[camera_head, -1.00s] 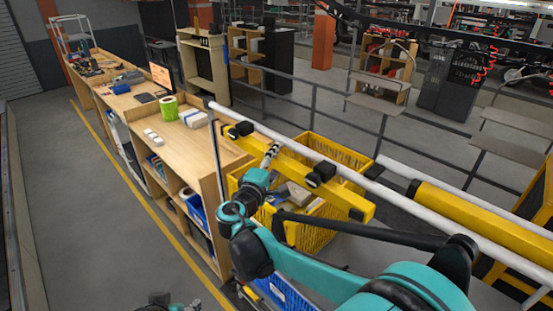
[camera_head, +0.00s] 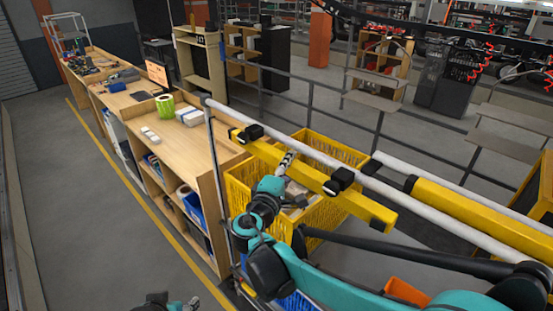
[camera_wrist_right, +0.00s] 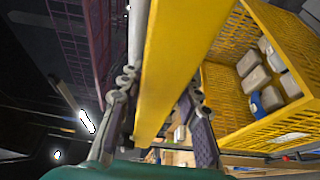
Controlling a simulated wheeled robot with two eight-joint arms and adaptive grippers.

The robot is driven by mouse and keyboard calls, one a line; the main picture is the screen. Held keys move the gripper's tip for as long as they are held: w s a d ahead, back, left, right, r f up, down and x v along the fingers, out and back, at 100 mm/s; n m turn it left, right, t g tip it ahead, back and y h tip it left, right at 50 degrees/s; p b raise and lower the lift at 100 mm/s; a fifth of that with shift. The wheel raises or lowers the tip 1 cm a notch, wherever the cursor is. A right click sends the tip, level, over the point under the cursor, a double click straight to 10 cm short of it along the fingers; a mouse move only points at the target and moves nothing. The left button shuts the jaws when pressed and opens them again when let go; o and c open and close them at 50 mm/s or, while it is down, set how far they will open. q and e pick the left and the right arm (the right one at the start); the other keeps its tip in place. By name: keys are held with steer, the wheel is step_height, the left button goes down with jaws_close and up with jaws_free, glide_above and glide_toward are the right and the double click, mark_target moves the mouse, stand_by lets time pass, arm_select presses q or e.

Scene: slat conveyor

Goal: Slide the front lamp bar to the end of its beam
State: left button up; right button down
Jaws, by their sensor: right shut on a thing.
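The yellow lamp bar (camera_head: 300,172), with black blocks on top, lies along the long white beam (camera_head: 300,152). My right gripper (camera_head: 286,160) is shut on the bar between its two black blocks, reaching from the near side. In the right wrist view the bar (camera_wrist_right: 180,50) runs between the two fingers of the gripper (camera_wrist_right: 160,88).
A yellow crate (camera_head: 240,190) with grey parts stands under the bar; it also shows in the wrist view (camera_wrist_right: 215,85). A wooden bench (camera_head: 185,150) with shelves runs along the left. Grey railings (camera_head: 312,105) stand behind the beam. The floor at left is clear.

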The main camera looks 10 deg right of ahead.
mark_target(336, 199)
steer(key=s+d, duration=0.3)
steer(key=s, duration=0.1)
steer(key=s+d+p, duration=0.1)
steer(key=s+d, duration=0.2)
steer(key=s, duration=0.1)
steer(key=s+d+p, duration=0.1)
steer(key=s+d, duration=0.2)
steer(key=s, duration=0.1)
steer(key=shift+s+d, duration=0.25)
steer(key=shift+d, duration=0.05)
steer(key=shift+f, duration=0.1)
steer(key=c, duration=1)
jaws_free()
steer(key=shift+c, duration=0.2)
steer(key=v, duration=1.2)
